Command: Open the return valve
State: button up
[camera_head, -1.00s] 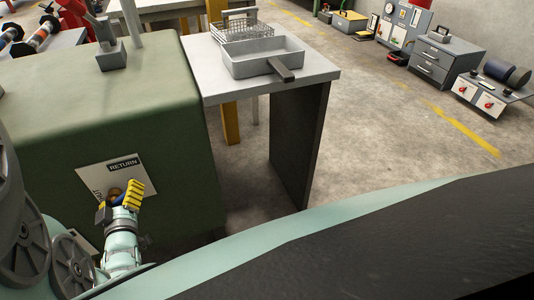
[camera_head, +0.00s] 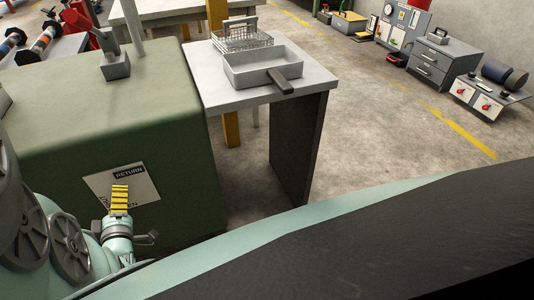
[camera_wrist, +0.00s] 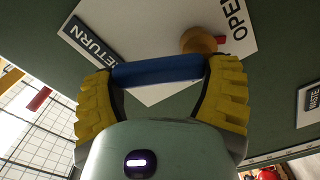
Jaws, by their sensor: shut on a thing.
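The return valve's blue handle (camera_wrist: 157,70) lies between the yellow-padded fingers of my gripper (camera_wrist: 160,84) in the wrist view, with both pads against its ends. Its brass stem (camera_wrist: 198,40) shows just beyond the handle, in front of a white plate (camera_wrist: 160,35) marked RETURN and OPEN. A small red mark (camera_wrist: 222,40) sits beside the stem near the OPEN word. In the head view my gripper (camera_head: 119,198) is in front of the same plate (camera_head: 143,185) on the green cabinet (camera_head: 70,140) and hides the handle and stem.
A grey table (camera_head: 215,97) with a tray (camera_head: 255,75) and a wire basket (camera_head: 245,38) stands right of the cabinet. A WASTE label (camera_wrist: 310,103) shows at the right of the wrist view. Open floor (camera_head: 390,120) lies further right.

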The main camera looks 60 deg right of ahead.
jog(key=shift+n, duration=0.5)
dwell(0.7)
jog(key=shift+w+a, duration=0.2)
jog(key=shift+w+a+n, duration=0.15)
jog(key=shift+a+n, duration=0.15)
jog(key=shift+n, duration=0.9)
dwell(0.6)
jog(key=shift+w+a+n+b, duration=0.1)
jog(key=shift+a+n+b, duration=0.15)
jog(key=shift+n, duration=0.3)
jog(key=shift+w+a+n+b, duration=0.1)
jog(key=shift+n+b, duration=0.2)
jog(key=shift+n, duration=0.25)
jog(key=o, duration=1.1)
jog(key=shift+o, duration=0.2)
